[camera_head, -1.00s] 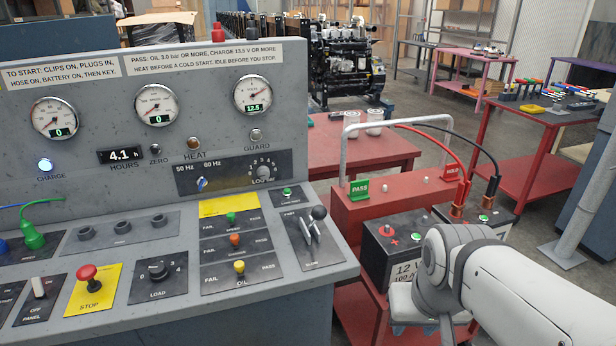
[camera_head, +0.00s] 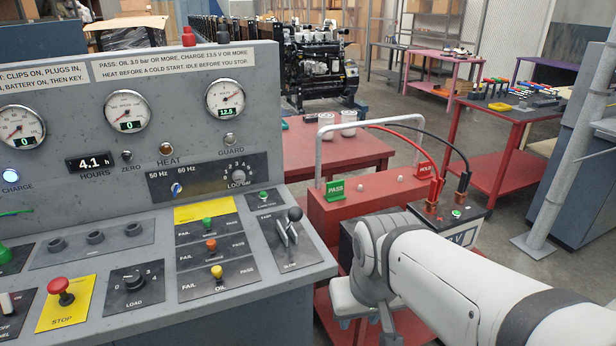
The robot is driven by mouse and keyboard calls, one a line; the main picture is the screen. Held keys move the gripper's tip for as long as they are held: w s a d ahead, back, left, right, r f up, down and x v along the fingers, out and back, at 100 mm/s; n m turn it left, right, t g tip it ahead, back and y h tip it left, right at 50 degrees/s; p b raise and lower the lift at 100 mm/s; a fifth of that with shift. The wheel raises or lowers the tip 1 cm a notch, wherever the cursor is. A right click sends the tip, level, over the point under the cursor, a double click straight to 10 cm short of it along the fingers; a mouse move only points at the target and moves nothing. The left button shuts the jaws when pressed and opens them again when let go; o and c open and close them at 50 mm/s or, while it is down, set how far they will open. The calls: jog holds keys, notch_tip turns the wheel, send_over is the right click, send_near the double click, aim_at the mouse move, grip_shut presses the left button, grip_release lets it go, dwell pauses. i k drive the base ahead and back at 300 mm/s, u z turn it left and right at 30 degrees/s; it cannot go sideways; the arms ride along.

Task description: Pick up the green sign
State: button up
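The green sign (camera_head: 335,190) reads PASS and stands upright at the left end of the top of a red box (camera_head: 350,212). A grey tube handle rises behind it. My arm comes in from the lower right, and my gripper (camera_head: 367,326) hangs low in front of the red box, below the sign and a little right of it in the picture. It is apart from the sign. Its fingertips are at the bottom edge and blurred, so I cannot tell their opening. No held object shows.
A red HOLD sign (camera_head: 427,166) stands at the box's right end. A battery with red and black clips (camera_head: 475,213) is partly hidden by my arm. The grey control console (camera_head: 285,195) with levers stands close on the left. A red table (camera_head: 345,148) is behind.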

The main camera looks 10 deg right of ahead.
aim_at(335, 190)
jog(key=i, duration=0.95)
jog(key=u, duration=0.05)
